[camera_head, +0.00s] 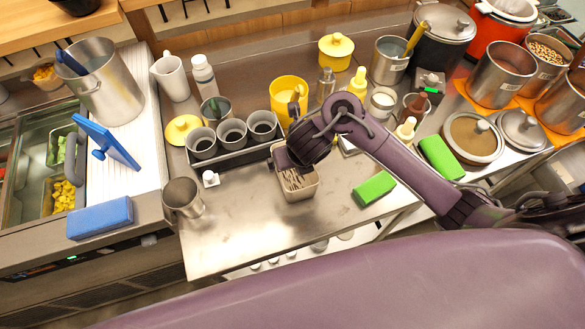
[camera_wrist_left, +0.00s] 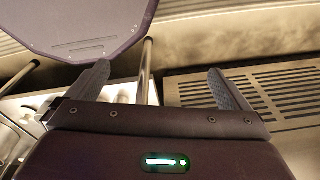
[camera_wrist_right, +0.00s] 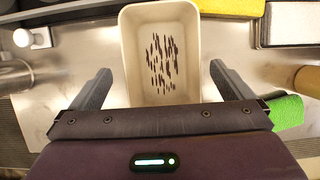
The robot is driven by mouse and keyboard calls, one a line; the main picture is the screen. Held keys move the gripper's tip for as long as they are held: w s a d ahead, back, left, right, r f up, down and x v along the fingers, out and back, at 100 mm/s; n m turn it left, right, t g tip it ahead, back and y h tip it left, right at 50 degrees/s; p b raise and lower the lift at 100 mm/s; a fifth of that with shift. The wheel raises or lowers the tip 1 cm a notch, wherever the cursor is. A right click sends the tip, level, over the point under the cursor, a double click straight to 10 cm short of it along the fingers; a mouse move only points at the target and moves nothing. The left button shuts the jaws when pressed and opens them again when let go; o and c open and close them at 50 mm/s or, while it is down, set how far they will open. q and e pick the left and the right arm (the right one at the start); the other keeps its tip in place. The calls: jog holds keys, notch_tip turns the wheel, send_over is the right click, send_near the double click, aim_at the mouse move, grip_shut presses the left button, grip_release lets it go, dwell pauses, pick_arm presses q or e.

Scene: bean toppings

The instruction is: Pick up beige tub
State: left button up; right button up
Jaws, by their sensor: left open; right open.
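The beige tub (camera_head: 296,190) stands on the steel counter, under the end of my right arm.
A dark tray with several grey cups (camera_head: 232,132) stands behind and left of the tub. A yellow container (camera_head: 288,92) is behind it. Green sponges (camera_head: 374,188) lie to the right, and a metal cup (camera_head: 183,197) to the left. The counter's front (camera_head: 245,235) is clear.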

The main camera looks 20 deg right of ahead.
aim_at(294, 176)
jog(key=f, duration=0.1)
jog(key=f+b, duration=0.2)
jog(key=shift+w+d+f, duration=0.1)
jog(key=shift+w+f, duration=0.15)
jog(key=shift+f, duration=0.15)
jog(key=shift+b+x, duration=0.4)
jog(key=shift+x, duration=0.6)
jog(key=shift+w, duration=0.3)
pick_arm(q)
jog(key=f, duration=0.1)
jog(key=s+f, duration=0.1)
jog(key=f, duration=0.2)
jog(key=shift+s, duration=0.4)
pick_arm(e)
jog(key=shift+f, duration=0.15)
